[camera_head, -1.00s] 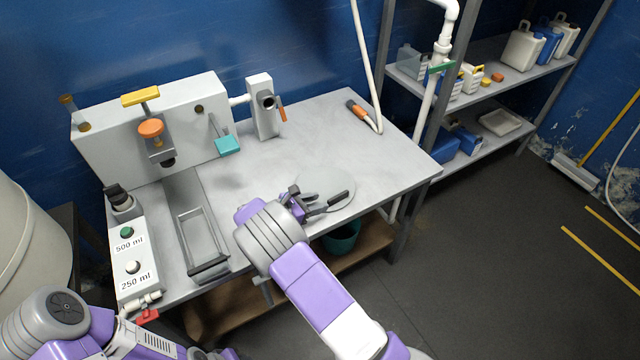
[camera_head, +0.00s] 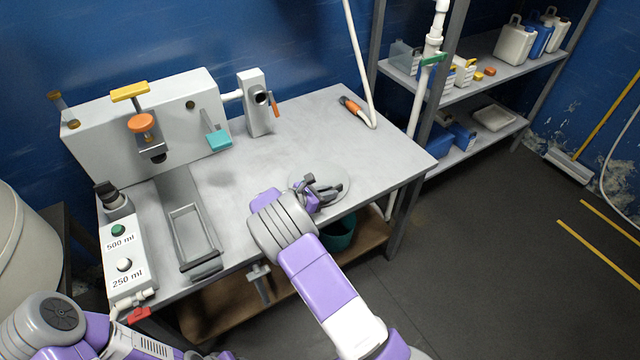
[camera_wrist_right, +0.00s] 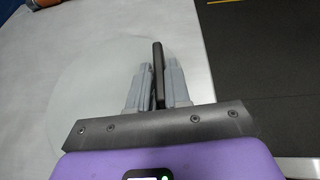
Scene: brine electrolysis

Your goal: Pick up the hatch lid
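The hatch lid (camera_head: 300,178) is a flat, round, light grey disc lying on the bench near its front right edge. It also fills the left of the right wrist view (camera_wrist_right: 85,90). A dark upright bar handle (camera_wrist_right: 158,65) stands on it. My right gripper (camera_head: 331,190) is over the lid, partly hiding it and its handle in the head view. In the right wrist view its two grey fingers (camera_wrist_right: 158,82) lie close along both sides of the handle and appear shut on it. My left arm shows at the lower left; its gripper is out of view.
The bench (camera_head: 300,120) is clear behind the lid. A hose with an orange grip (camera_head: 350,104) lies at the back right. A rectangular frame (camera_head: 193,235) and a button box (camera_head: 128,262) are on the left. A teal bucket (camera_head: 340,236) stands below.

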